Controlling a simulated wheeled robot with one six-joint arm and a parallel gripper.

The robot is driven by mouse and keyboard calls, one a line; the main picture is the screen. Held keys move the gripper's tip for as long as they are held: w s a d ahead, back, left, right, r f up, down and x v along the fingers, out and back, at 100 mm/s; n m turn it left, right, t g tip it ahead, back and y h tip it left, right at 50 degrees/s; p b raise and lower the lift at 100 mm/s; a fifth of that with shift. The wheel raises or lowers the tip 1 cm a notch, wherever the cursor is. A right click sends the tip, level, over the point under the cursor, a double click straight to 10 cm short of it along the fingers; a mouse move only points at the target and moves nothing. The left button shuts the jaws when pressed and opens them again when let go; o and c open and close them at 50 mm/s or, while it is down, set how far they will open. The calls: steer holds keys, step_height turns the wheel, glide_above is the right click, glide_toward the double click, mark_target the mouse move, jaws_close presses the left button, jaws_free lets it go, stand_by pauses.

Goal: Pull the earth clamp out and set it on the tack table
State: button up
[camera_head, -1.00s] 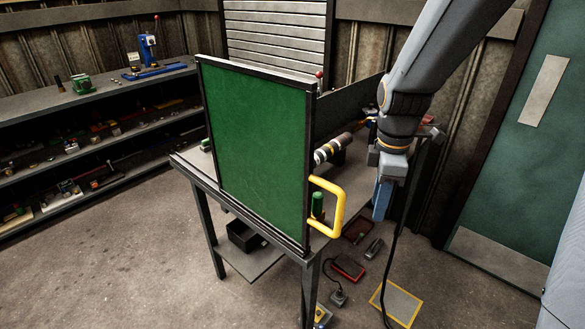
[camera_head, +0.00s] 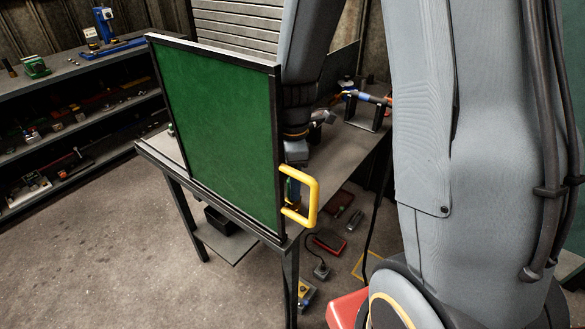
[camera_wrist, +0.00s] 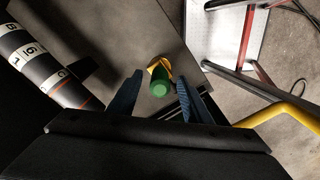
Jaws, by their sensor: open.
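A green round-ended grip with a yellow part at its base, which I take to be the earth clamp (camera_wrist: 160,88), stands near the table edge in the wrist view. My gripper (camera_wrist: 160,80) is open, its two blue fingers to either side of the green grip with gaps; I cannot tell how far above it they are.
The green screen (camera_head: 220,130) with its yellow handle (camera_head: 313,203) stands close beside my gripper. A dark shaft with white marked bands (camera_wrist: 35,65) lies left in the wrist view. Red and grey items (camera_head: 327,240) lie on the floor. Bare tabletop shows around the grip.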

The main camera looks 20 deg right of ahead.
steer(key=shift+f, duration=0.75)
jaws_close()
steer(key=shift+r+p, duration=0.6)
steer(key=shift+p, duration=0.15)
stand_by(0.5)
steer(key=shift+r+p, duration=0.35)
steer(key=shift+r+p, duration=1.05)
steer(key=shift+r, duration=0.1)
